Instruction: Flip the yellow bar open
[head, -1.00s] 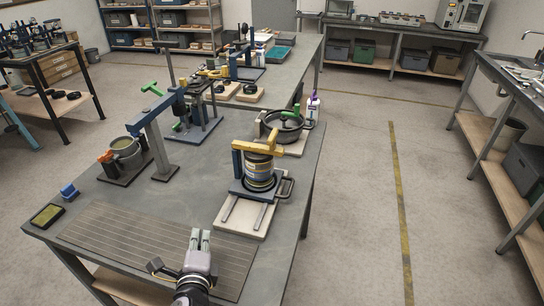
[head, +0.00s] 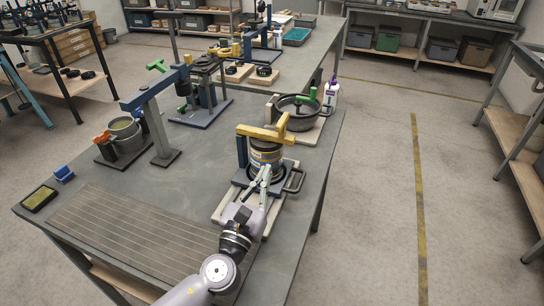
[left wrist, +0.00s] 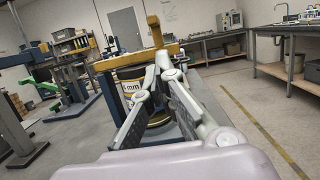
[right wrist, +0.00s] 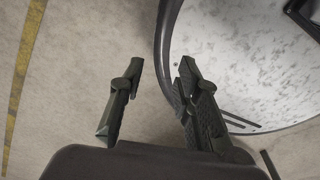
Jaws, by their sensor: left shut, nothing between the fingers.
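The yellow bar (head: 262,133) lies across the top of a round banded can (head: 264,153), with a short raised piece at its right end. A blue upright (head: 242,152) stands at its left end. The bar also shows in the left wrist view (left wrist: 128,62), with its raised end (left wrist: 155,30) pointing up. My left gripper (head: 265,172) is shut and empty, its tips in front of the can and below the bar in the head view. In the left wrist view, the fingers (left wrist: 158,68) hide part of the can. My right gripper (right wrist: 161,66) is open and empty, seen only in its wrist view.
A dark pan with a green handle (head: 296,107) stands behind the can. A blue-armed stand (head: 158,125) and a grey pot (head: 125,134) are to the left. A slatted mat (head: 125,235) covers the table's front.

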